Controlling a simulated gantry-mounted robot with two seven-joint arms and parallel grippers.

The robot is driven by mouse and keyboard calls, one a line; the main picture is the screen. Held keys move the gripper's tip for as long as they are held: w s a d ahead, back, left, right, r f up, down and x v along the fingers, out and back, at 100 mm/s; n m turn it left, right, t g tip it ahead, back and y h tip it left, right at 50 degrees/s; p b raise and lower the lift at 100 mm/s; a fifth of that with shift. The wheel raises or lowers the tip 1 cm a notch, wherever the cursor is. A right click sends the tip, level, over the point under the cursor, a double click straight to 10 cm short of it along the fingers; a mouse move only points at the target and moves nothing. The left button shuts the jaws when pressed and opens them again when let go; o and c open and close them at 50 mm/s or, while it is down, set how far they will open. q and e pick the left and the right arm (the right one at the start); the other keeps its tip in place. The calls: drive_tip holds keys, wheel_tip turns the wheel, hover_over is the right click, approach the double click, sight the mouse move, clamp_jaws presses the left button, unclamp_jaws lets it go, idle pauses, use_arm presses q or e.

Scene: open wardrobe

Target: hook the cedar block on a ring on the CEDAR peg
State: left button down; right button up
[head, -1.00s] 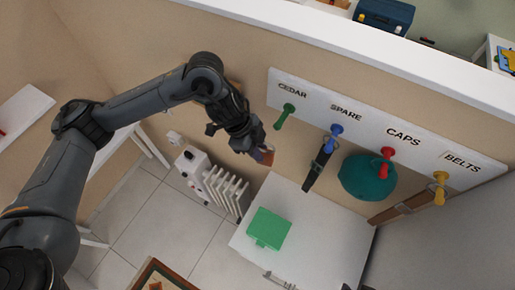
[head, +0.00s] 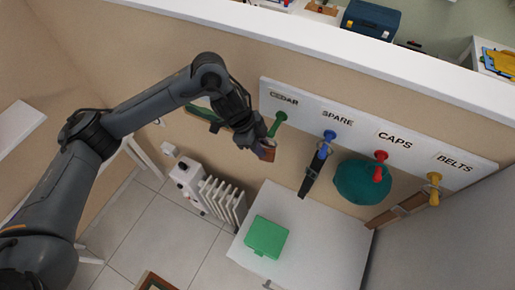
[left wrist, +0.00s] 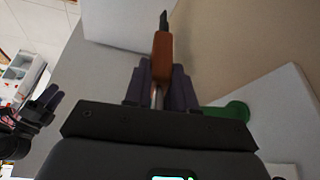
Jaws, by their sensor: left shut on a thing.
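The brown cedar block (head: 268,153) is held in my left gripper (head: 262,146), just below and left of the green CEDAR peg (head: 279,119). In the left wrist view the block (left wrist: 162,52) points away beyond the purple fingers of my left gripper (left wrist: 160,88), with a bit of shiny metal between them. Most of the ring is hidden. The green peg (left wrist: 232,110) shows right of the fingers, apart from the block. My right gripper (left wrist: 48,97) shows at the left edge of the left wrist view, away from the pegs; its opening is unclear.
The white peg board (head: 350,124) also carries a blue SPARE peg (head: 330,136) with a black strap (head: 313,174), a red CAPS peg (head: 380,158) with a teal cap (head: 360,184), and a yellow BELTS peg (head: 434,178). A green box (head: 266,236) sits on the white cabinet below.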

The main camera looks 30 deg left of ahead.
use_arm(q)
drive_tip(key=w, duration=0.4)
drive_tip(key=w+b, duration=0.1)
drive_tip(key=w, duration=0.1)
drive_tip(key=shift+w+f, duration=0.2)
drive_tip(key=shift+f, duration=0.15)
drive_tip(key=shift+w+f, duration=0.1)
drive_tip(key=shift+w, duration=0.05)
drive_tip(key=shift+w+d+f, duration=0.1)
idle(0.4)
idle(0.5)
drive_tip(key=c, duration=0.9)
unclamp_jaws()
drive_tip(key=shift+o, duration=0.2)
